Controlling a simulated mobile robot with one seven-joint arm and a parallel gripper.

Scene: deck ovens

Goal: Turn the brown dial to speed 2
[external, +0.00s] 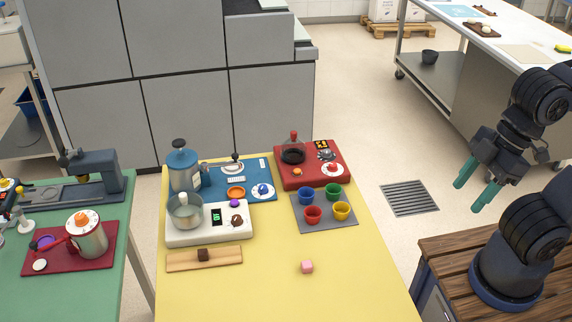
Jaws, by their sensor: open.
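The brown dial (237,221) sits on the front right of a white machine (207,236) on the yellow table. Its pointer and speed marks are too small to read. The machine carries a glass bowl (186,213), a small display with green digits (216,216) and a purple knob (235,203) just behind the dial. My gripper (470,197), with green fingers, is open and empty. It hangs off the right side of the yellow table, far from the dial.
A wooden strip with a brown block (203,255) lies in front of the machine. A blue machine (249,184), a red machine (310,173) and a grey mat with several coloured cups (333,222) stand behind and right. Front table is mostly clear.

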